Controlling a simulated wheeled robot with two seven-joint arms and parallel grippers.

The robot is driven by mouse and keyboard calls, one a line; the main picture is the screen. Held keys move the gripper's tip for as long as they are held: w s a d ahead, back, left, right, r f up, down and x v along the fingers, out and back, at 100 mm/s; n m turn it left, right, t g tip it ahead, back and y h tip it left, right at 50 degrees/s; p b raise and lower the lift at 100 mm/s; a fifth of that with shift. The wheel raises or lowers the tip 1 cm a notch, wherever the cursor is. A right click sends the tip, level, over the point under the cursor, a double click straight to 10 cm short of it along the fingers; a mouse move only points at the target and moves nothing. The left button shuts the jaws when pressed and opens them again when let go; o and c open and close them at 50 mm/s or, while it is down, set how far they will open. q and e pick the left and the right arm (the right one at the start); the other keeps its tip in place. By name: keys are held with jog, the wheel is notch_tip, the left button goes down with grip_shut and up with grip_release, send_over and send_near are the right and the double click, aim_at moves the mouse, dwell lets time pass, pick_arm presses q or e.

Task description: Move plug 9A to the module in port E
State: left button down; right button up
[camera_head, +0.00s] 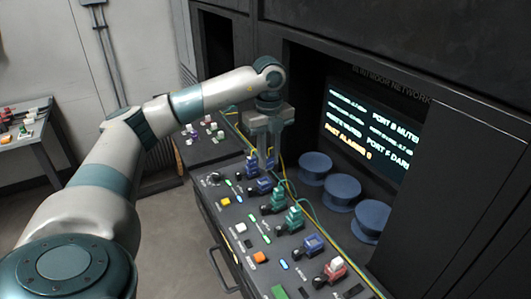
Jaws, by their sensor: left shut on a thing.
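My left gripper (267,163) points down over the far end of the sloped black panel (225,205). It is shut on a plug that is largely hidden by the fingers. Blue plugs (252,165) stand right beside the fingertips. Green plugs (293,215) are seated nearer along the same row, followed by another blue plug (314,243) and a red and white plug (335,268). The labels for plug 9A and port E are too small to read. My right gripper is not in view.
Blue round spools (342,190) stand behind the row. Yellow and green cables (318,222) run along its back edge. A lit screen (365,130) mentions ports B and F. A side table (22,145) holds small coloured parts. Dark cabinet walls close in the right.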

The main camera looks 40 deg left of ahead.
pick_arm(q)
jog(key=shift+s+d+p, duration=0.15)
jog(key=shift+s+d, duration=0.15)
jog(key=shift+d, duration=0.6)
jog(key=shift+s+d+p, duration=0.15)
jog(key=shift+s+d, duration=0.2)
jog(key=shift+d, duration=0.55)
jog(key=shift+s+d+p, duration=0.15)
jog(key=shift+s+d, duration=0.15)
jog(key=shift+d, duration=0.6)
jog(key=shift+s+d+p, duration=0.45)
jog(key=shift+s+d, duration=0.05)
jog(key=shift+d, duration=0.9)
jog(key=shift+s+d+p, duration=0.45)
jog(key=shift+d, duration=0.95)
jog(key=shift+s+d+p, duration=0.45)
jog(key=shift+s+d, duration=0.05)
jog(key=shift+d, duration=0.9)
jog(key=shift+s+d+p, duration=1.4)
jog(key=shift+d+p, duration=0.2)
jog(key=shift+d, duration=2.3)
notch_tip(320, 180, down, 6)
jog(key=b, duration=0.6)
jog(key=shift+f, duration=0.15)
jog(key=shift+b, duration=0.75)
jog(key=shift+f+b, duration=0.5)
jog(key=shift+f, duration=0.05)
